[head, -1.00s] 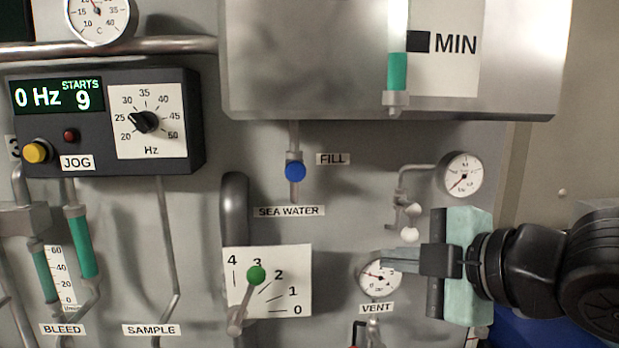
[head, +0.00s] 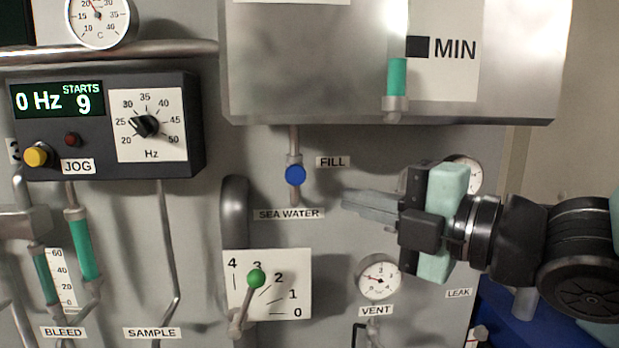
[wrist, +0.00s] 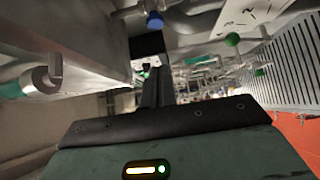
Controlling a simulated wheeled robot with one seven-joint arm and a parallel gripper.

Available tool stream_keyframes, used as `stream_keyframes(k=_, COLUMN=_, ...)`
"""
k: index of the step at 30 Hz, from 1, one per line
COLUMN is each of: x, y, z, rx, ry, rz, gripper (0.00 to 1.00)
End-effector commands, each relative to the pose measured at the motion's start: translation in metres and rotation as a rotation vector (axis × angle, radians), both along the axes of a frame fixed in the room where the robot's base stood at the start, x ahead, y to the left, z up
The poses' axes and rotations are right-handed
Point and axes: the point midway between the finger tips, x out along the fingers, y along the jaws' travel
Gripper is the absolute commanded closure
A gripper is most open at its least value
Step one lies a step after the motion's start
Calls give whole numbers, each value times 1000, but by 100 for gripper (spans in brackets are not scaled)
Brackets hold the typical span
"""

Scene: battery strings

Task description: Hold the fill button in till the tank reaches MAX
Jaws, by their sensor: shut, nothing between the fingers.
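The blue fill button (head: 295,174) sits on a thin vertical pipe beside the FILL label (head: 333,162). It also shows at the top of the wrist view (wrist: 154,20). The metal tank (head: 300,75) is above it. Its sight tube (head: 397,78) holds green liquid, with the top of the green a little below the MIN mark (head: 418,47). The MAX mark is out of view. My gripper (head: 345,200) is shut and empty, its fingers pointing left. It is right of and slightly below the blue button, apart from it. The fingers also show in the wrist view (wrist: 158,85).
A green-knobbed lever (head: 256,279) with a 0 to 4 scale is below the button. The VENT gauge (head: 380,277) is below my gripper, and another gauge (head: 468,172) is partly hidden behind it. The JOG box (head: 95,125) is at left. Bare panel lies between fingertips and button.

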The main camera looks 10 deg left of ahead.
Motion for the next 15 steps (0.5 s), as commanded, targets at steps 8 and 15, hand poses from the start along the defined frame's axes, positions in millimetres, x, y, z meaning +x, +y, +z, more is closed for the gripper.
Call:
stream_keyframes(k=8, x=24, y=43, z=3, rx=1, ry=4, rz=4, gripper=100)
stream_keyframes(k=15, x=49, y=70, z=4, rx=1, ry=5, rz=-2, gripper=100)
